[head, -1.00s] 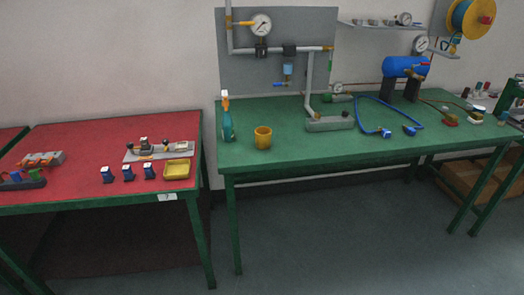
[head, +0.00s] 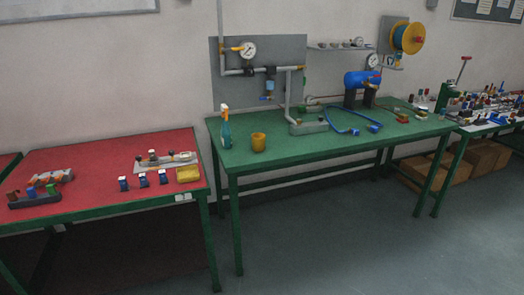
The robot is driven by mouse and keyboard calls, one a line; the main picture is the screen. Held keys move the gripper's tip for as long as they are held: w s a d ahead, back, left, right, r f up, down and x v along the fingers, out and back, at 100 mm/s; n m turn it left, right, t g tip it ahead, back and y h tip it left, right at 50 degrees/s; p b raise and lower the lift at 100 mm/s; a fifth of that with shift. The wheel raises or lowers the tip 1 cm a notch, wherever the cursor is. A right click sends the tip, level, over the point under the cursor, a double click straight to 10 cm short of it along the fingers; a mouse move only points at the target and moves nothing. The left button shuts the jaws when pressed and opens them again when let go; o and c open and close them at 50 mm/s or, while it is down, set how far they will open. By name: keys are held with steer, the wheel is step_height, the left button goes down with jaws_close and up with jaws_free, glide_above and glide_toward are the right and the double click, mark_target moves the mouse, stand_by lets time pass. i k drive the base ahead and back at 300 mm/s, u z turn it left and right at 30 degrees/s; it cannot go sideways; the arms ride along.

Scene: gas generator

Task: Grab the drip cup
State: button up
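The drip cup appears to be the yellow-orange cup (head: 259,143), standing upright near the front left of the green table (head: 300,150) in the head view. A green spray bottle (head: 226,130) with a white and orange top stands just left of it. My gripper is not in view, and nothing is seen touching the cup.
A grey panel (head: 228,75) with pipes and a gauge rises behind the cup. A blue hose (head: 345,130) and a blue tank (head: 362,80) lie to the right. A red table (head: 80,160) stands left across a narrow gap. The floor (head: 330,235) in front is clear.

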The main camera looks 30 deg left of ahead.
mark_target(258, 142)
steer(key=z, duration=0.75)
steer(key=k, duration=0.25)
steer(key=u, duration=3)
steer(key=i, duration=1)
steer(key=u, duration=0.05)
steer(key=k, duration=0.25)
steer(key=u, duration=0.05)
